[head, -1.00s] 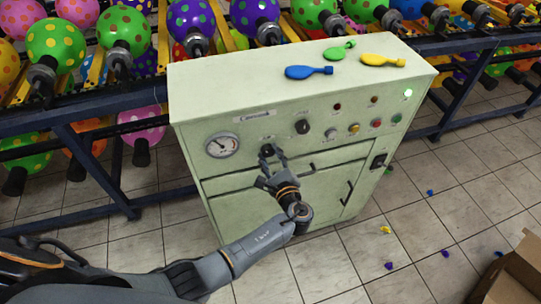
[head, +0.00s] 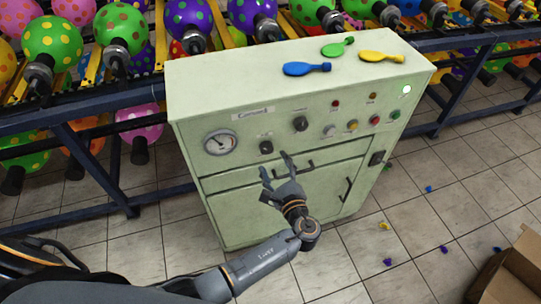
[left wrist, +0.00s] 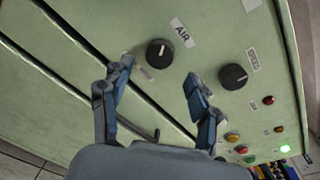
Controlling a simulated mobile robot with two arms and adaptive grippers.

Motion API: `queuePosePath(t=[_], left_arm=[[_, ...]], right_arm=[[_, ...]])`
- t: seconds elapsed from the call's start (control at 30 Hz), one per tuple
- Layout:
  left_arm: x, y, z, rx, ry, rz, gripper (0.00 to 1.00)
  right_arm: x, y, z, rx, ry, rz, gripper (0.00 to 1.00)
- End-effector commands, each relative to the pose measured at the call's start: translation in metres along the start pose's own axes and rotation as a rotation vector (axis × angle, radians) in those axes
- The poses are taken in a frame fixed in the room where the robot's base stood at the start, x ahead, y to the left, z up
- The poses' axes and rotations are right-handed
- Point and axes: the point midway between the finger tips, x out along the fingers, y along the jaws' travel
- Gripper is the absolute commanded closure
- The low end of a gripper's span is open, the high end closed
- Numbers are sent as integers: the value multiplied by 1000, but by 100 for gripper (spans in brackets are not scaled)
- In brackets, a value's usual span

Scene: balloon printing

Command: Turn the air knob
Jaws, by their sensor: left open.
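The air knob (left wrist: 159,53) is a round black dial with a white pointer mark, beside a label reading AIR in the left wrist view. In the head view the air knob (head: 266,147) sits on the front panel of the pale green cabinet (head: 216,97), right of the gauge. My left gripper (head: 276,165) is open and empty, just below and right of the knob. In the left wrist view my left gripper (left wrist: 160,80) has its fingers spread, with the knob beyond and between them, apart from both. My right gripper is not in view.
A second black knob (left wrist: 233,76) is to the right of the air knob. Coloured buttons and a lit green lamp (head: 406,90) are farther right. A gauge (head: 220,142) is left. Cabinet handles lie below. Three balloons, one blue (head: 306,68), lie on top.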

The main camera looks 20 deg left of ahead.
Motion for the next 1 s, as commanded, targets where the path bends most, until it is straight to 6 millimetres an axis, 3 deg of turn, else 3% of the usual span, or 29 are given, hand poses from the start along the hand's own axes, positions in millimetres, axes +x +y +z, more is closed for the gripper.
queuePosePath(t=[0.2,0.37,1.0], left_arm=[[-45,0,-1,-1,3,1,39],[-63,0,-1,1,2,1,39],[-68,0,-1,1,1,0,39]], right_arm=[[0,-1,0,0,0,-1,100],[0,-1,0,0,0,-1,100],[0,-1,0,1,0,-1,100]])
